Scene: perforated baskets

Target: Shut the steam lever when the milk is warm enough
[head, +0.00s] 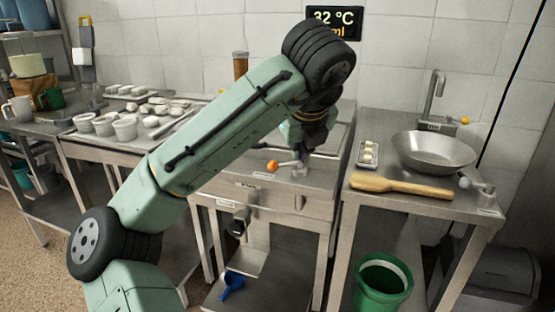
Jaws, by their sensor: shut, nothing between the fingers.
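A lever with an orange ball knob (272,165) sits on the front of the middle steel counter; its rod runs right to a metal fitting. A small label lies beside it, too small to read, so I cannot tell if this is the steam lever. The wall display (334,17) reads 32 °C, with its second line partly hidden behind my arm. My gripper (304,158) points down close to the lever's fitting. It is shut and empty; whether it touches the lever is unclear. No milk jug shows; my arm covers part of the counter.
White tubs (124,129) stand at left. A green bucket (381,290) is below right.

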